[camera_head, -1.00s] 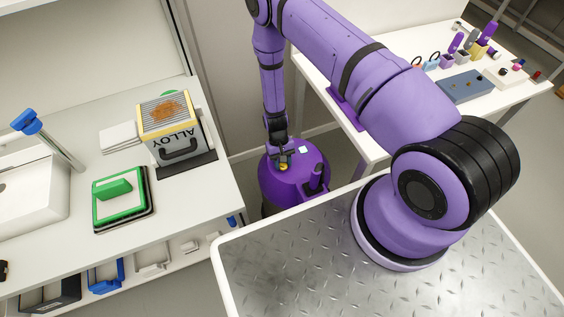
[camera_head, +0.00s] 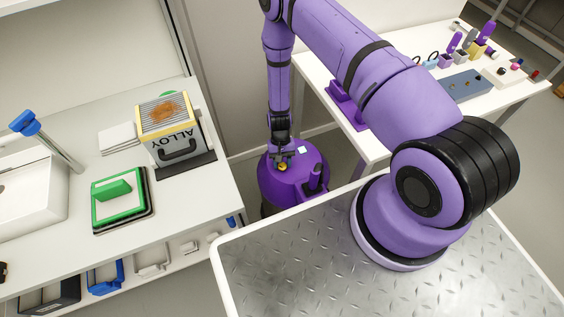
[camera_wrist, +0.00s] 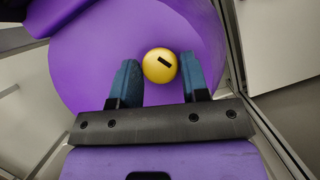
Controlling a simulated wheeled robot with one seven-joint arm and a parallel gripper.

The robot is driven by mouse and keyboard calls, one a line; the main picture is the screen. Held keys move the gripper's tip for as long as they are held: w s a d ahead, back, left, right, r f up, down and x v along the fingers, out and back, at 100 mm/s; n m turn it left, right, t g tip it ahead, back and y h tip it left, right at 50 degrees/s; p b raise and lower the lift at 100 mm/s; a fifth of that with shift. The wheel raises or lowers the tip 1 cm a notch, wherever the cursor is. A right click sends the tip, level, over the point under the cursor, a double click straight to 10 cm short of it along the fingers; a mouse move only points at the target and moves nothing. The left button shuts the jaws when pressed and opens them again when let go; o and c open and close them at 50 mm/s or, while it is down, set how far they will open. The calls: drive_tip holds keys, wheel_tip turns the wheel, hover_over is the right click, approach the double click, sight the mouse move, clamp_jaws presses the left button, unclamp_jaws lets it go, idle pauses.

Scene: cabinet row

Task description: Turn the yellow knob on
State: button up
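The yellow knob (camera_wrist: 160,66) is round with a short black mark on its face, which lies at a slant in the wrist view. It sits on top of the round purple drum (camera_wrist: 85,62). My gripper (camera_wrist: 160,82) is open, with one blue finger on each side of the knob's near edge. Gaps show between the fingers and the knob. In the head view the knob (camera_head: 282,167) is a small yellow spot just below my gripper, and the purple drum (camera_head: 275,188) stands on the floor between the benches.
A white table (camera_head: 380,145) with small objects stands to the right.

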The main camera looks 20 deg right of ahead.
drive_tip(key=o, duration=0.3)
drive_tip(key=v, duration=1)
drive_tip(key=shift+r, duration=0.4)
drive_tip(key=shift+w, duration=0.15)
